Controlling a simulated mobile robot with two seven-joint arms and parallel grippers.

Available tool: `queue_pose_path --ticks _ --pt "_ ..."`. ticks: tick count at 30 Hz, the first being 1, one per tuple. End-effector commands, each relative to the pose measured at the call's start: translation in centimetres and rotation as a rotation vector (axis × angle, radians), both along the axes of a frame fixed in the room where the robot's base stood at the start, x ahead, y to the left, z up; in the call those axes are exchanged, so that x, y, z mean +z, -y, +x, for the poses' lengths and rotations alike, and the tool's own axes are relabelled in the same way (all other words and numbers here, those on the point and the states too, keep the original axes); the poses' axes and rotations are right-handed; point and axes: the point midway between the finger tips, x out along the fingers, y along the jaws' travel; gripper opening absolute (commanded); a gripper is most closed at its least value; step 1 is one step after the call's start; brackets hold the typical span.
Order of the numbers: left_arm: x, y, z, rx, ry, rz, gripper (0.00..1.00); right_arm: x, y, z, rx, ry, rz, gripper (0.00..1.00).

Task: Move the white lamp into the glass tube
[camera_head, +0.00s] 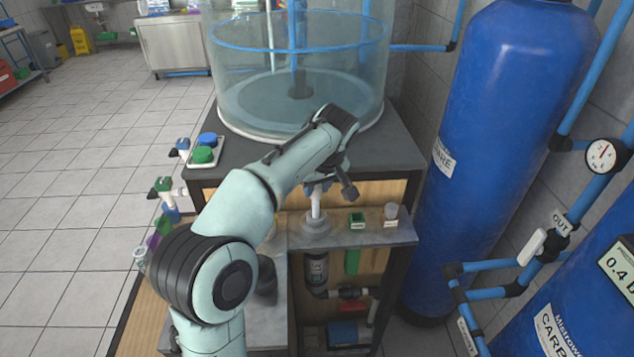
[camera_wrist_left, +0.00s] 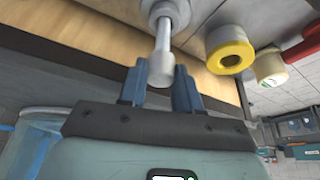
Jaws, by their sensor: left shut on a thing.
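The white lamp (camera_head: 316,205) is a slim white rod with a thicker end. My left gripper (camera_head: 322,187) reaches over the shelf and is shut on that thicker end. In the left wrist view the lamp (camera_wrist_left: 163,65) sits between the two blue fingers of the gripper (camera_wrist_left: 160,88). The lamp's thin part runs to a pale, translucent round fitting (camera_head: 317,228), also in the wrist view (camera_wrist_left: 168,12). This fitting may be the mouth of the glass tube; how deep the lamp sits in it I cannot tell. My right gripper is not in view.
The narrow grey shelf (camera_head: 370,234) also carries a green-topped fitting (camera_head: 357,220) and a pale cap (camera_head: 391,210). A large clear tank (camera_head: 235,75) stands behind my arm. A tall blue cylinder (camera_head: 500,130) is close on the right. A yellow ring (camera_wrist_left: 230,56) shows in the wrist view.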

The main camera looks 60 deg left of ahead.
Motion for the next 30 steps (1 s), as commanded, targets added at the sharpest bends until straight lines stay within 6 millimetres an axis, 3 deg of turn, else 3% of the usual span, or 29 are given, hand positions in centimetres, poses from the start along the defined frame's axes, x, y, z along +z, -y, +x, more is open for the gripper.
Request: queue_pose_path --ticks 10,30 --pt "-3.3 0.1 0.0 -0.001 -0.001 -0.001 0.16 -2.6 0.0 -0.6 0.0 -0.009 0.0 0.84" --pt "-4.0 0.0 0.0 0.0 0.0 0.0 0.16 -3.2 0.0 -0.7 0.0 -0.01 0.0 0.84"
